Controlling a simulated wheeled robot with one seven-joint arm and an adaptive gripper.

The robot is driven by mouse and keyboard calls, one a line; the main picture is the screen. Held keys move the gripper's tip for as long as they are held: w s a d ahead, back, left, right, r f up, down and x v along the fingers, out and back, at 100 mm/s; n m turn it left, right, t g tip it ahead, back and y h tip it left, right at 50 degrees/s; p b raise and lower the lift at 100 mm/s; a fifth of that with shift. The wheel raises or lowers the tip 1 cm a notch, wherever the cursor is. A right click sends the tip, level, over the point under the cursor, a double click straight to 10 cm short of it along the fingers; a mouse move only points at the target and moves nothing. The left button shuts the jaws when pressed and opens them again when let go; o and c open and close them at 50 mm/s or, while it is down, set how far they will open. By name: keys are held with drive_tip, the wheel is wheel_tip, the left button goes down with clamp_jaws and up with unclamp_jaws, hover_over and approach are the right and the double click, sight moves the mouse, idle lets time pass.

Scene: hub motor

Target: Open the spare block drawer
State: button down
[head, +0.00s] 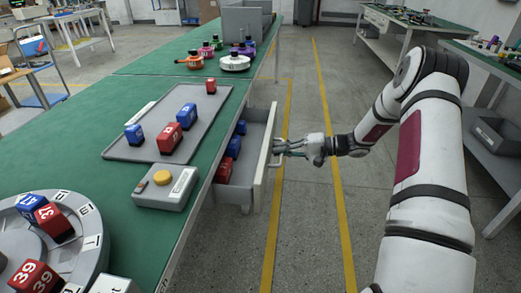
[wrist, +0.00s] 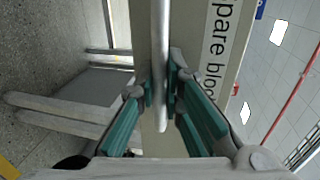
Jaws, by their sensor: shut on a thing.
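The spare block drawer (head: 258,157) is pulled out from under the green bench, with red and blue blocks (head: 232,148) inside. Its front shows in the wrist view (wrist: 207,75), with the label (wrist: 216,40) reading in part "pare bloc". My gripper (head: 283,146) is at the outer side of the drawer front. In the wrist view my gripper (wrist: 161,85) has its teal fingers on both sides of the bar handle (wrist: 160,50), shut on it. How far back the drawer runs under the bench is partly hidden.
A grey tray (head: 122,150) with several blocks, a box with a yellow button (head: 163,178) and a numbered round dial (head: 88,240) sit on the green bench (head: 60,150). The aisle floor (head: 310,220) beside the drawer is clear. Another bench (head: 395,20) stands at back right.

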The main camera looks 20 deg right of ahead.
drive_tip(key=f+b+v, duration=0.1)
drive_tip(key=f+v, duration=0.1)
drive_tip(key=v, duration=1)
drive_tip(key=shift+s+d+f, duration=0.25)
drive_tip(key=shift+s+d, duration=0.1)
drive_tip(key=shift+d, duration=0.2)
drive_tip(key=c, duration=2)
unclamp_jaws()
drive_tip(key=shift+o, duration=0.2)
drive_tip(key=v, duration=1.2)
